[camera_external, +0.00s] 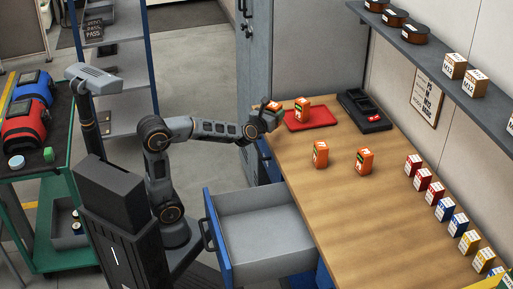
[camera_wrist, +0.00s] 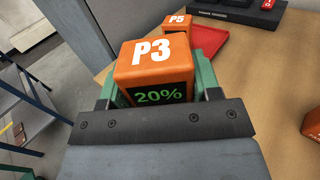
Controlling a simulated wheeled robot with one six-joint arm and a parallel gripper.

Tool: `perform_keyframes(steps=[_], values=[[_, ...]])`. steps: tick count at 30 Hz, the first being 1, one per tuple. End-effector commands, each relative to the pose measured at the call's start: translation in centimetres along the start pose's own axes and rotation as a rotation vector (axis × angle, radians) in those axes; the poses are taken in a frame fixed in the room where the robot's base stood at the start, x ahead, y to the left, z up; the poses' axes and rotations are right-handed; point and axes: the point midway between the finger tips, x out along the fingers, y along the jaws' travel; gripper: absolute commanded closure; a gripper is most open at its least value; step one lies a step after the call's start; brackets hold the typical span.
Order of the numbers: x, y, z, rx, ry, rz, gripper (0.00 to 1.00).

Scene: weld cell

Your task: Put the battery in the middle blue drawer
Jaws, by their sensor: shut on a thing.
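My gripper (camera_wrist: 158,95) is shut on an orange battery (camera_wrist: 150,55) marked P3, with 20% on its dark display. In the external view this battery (camera_external: 272,106) is at the end of my arm, over the far left end of the bench, near the red tray. Another orange battery, marked P5 in the wrist view (camera_wrist: 177,22), stands on the red tray (camera_external: 318,118). Two more orange batteries (camera_external: 320,154) (camera_external: 364,160) stand on the bench. A blue drawer (camera_external: 262,226) is pulled open below the bench's front edge and looks empty. Other drawers are mostly hidden.
A black charger (camera_external: 364,112) sits right of the red tray. Several small coloured boxes (camera_external: 445,207) line the bench's wall side, under a shelf (camera_external: 430,52). The wooden bench top (camera_external: 355,215) is clear near the drawer. A green cart (camera_external: 60,200) stands left.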

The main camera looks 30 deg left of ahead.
Motion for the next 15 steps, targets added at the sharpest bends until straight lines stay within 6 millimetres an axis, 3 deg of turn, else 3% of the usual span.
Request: perform_keyframes(steps=[1,6,15], values=[[0.7,2.7,-0.6,0.0,-0.001,0.062,0.82],[1.7,9.8,-1.8,-0.001,-0.001,0.231,0.82],[3.1,17.9,-13.2,0.007,0.011,0.457,0.82]])
